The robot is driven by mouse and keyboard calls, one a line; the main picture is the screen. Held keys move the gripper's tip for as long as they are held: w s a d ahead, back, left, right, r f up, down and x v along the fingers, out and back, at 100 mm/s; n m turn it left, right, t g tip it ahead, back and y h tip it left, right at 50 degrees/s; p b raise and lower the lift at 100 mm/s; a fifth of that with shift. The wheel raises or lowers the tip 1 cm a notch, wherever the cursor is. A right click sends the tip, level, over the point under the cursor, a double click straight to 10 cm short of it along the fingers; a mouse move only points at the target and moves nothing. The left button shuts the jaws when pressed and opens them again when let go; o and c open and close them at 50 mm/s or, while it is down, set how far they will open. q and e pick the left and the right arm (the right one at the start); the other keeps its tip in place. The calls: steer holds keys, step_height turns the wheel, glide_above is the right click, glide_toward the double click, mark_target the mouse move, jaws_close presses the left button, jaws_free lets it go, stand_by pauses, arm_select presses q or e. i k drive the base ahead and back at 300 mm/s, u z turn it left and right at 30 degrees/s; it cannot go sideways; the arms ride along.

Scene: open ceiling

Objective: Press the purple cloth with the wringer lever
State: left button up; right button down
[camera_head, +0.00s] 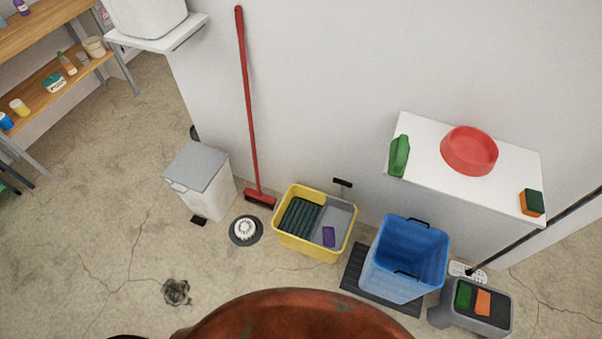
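The purple cloth (329,237) lies in the grey wringer part (336,221) on the right side of the yellow mop bucket (308,248). The wringer lever (343,184) has a black grip and stands up behind the bucket, near the wall. A dark green ribbed section fills the bucket's left side. Neither of my grippers is in view. A rusty red-brown curved surface fills the bottom middle of the picture.
A blue bin (395,273) stands on a black mat right of the bucket. A red broom (249,110) leans on the wall. A grey-lidded bin (203,180), a round floor brush (245,230) and a grey box (478,311) stand nearby. Floor in front is mostly clear.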

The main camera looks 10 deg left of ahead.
mark_target(337, 202)
steer(key=u, duration=1.7)
steer(key=i, duration=2.05)
steer(key=z, duration=2.35)
